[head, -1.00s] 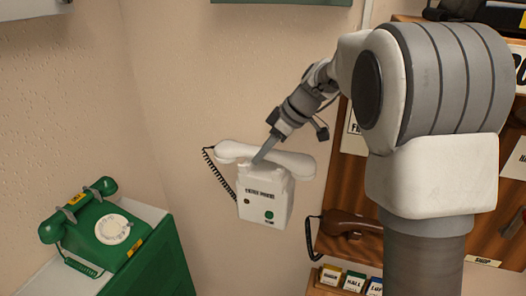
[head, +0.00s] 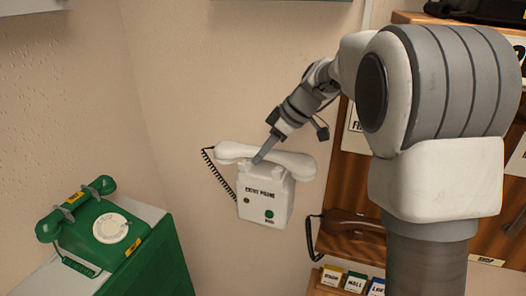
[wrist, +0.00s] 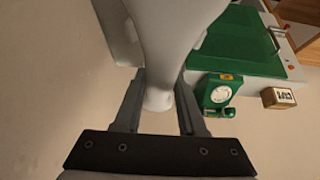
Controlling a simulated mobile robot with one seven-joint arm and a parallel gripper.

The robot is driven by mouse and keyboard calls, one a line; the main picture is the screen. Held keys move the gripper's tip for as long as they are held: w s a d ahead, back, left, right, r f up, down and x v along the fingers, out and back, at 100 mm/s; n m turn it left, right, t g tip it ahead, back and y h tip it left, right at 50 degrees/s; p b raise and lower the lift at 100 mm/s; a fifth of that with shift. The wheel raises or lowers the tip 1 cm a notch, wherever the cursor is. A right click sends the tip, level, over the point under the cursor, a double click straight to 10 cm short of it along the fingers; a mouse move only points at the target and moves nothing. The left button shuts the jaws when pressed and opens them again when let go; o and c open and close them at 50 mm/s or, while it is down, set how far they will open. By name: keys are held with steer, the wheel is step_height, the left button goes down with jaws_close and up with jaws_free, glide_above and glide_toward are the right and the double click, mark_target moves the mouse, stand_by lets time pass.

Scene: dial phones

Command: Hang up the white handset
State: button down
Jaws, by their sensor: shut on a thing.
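The white handset (head: 290,163) lies roughly level across the top of the white entry phone (head: 265,205) on the wall, by its cradle prongs. Whether it is fully seated or held just above the cradle, I cannot tell. Its dark coiled cord (head: 220,175) hangs at the left. My gripper (head: 258,159) reaches down from the upper right, shut on the handset's middle. In the wrist view the white handset (wrist: 168,45) passes between my two fingers, hiding part of what lies behind.
A green dial phone (head: 105,228) stands on a green and grey cabinet (head: 160,250) at lower left. A brown handset (head: 350,224) hangs on the wooden board at right, above several small labelled cards (head: 353,282). Wall left of the entry phone is bare.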

steer(key=shift+f+b, duration=0.7)
steer(key=shift+f, duration=0.05)
steer(key=shift+c, duration=2)
jaws_free()
steer(key=shift+r, duration=0.1)
step_height(320, 180, up, 3)
steer(key=p, duration=0.3)
steer(key=shift+f+p, duration=0.25)
steer(key=shift+p, duration=0.75)
